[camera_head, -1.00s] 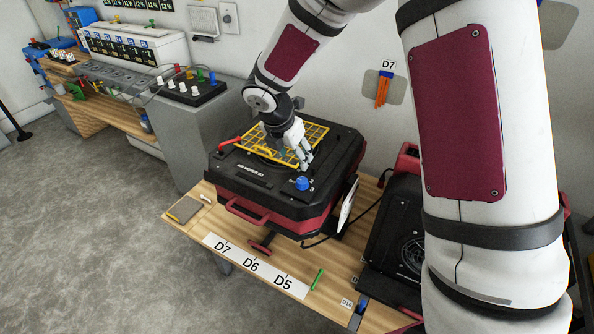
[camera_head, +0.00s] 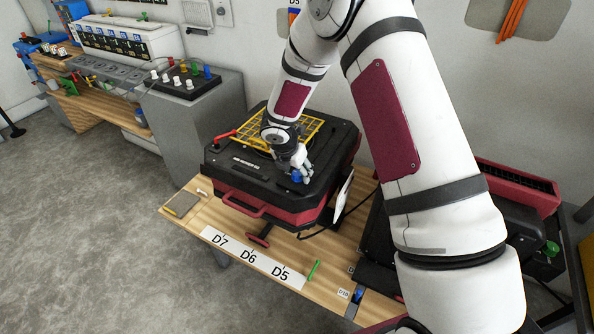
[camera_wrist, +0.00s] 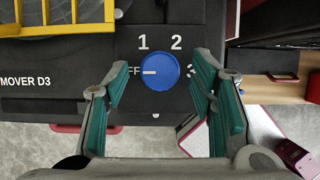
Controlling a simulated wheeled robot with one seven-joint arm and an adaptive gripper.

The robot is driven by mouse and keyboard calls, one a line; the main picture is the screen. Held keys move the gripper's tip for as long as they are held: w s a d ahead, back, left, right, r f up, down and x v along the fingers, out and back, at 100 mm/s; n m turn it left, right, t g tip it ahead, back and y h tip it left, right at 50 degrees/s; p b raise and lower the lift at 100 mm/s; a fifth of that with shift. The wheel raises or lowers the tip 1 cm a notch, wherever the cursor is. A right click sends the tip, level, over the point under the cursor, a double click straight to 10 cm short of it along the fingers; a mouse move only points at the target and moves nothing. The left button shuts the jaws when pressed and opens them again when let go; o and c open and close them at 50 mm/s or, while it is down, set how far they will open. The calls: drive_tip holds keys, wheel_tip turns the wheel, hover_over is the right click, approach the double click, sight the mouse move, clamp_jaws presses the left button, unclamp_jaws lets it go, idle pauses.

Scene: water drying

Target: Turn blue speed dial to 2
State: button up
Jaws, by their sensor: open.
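The blue speed dial (camera_wrist: 160,71) is a round knob on the top of the black machine (camera_head: 240,182). In the wrist view its white mark points left to the partly hidden "OFF" label, with "1" at upper left and "2" at upper right. My gripper (camera_wrist: 160,90) is open, with its green-padded fingers on the left and right of the dial. The fingers look apart from the knob; their height over it is hard to tell. In the head view my gripper (camera_head: 303,172) is close above the dial (camera_head: 297,177), which it partly hides.
A yellow grid (camera_head: 312,130) covers the machine's middle, with a red lever (camera_head: 225,136) at its left. The machine stands on a wooden bench (camera_head: 184,222) with a label strip (camera_head: 252,257) and a green pen (camera_head: 313,270). Another black machine stands at the right, partly behind my arm.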

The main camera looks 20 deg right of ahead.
drive_tip(key=shift+w+f, duration=0.1)
drive_tip(key=shift+f, duration=0.15)
drive_tip(key=c, duration=1.1)
drive_tip(key=shift+c, duration=0.2)
